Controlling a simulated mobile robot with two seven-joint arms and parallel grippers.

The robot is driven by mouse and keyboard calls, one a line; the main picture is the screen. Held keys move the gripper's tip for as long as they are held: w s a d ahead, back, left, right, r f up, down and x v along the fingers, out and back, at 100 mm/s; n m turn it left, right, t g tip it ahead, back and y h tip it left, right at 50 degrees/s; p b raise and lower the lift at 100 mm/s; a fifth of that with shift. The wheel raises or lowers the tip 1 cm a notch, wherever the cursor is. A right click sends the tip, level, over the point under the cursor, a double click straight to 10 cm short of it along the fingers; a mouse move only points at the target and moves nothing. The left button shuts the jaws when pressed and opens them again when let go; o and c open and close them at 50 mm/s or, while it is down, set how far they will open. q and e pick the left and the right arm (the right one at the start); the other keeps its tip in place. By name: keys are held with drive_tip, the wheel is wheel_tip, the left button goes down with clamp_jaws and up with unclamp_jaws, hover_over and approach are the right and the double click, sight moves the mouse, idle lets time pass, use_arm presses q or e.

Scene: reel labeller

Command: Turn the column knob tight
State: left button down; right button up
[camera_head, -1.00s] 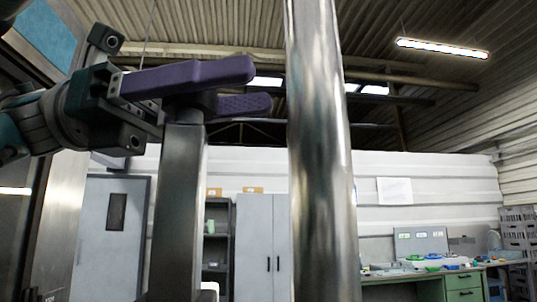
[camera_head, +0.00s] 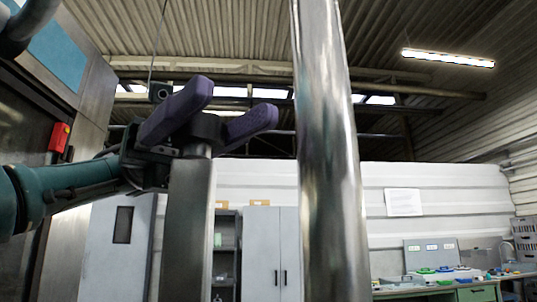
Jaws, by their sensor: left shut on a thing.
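The column knob (camera_head: 207,128) is a dark round cap at the top of a square grey column (camera_head: 187,230), left of centre in the head view. My left gripper (camera_head: 235,103) has two purple fingers, one on the near side of the knob and one on the far side. It is shut on the knob, with its fingertips pointing to the upper right. The near finger hides part of the knob. My left arm reaches in from the left, below the fingers. My right gripper is not in view.
A thick shiny metal pole (camera_head: 332,180) stands upright just right of the column. A machine frame with a red box (camera_head: 59,137) is at the left. Cabinets (camera_head: 272,255) and a green workbench (camera_head: 440,290) are far behind.

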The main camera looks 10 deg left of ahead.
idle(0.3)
use_arm(q)
drive_tip(key=shift+c, duration=1.7)
unclamp_jaws()
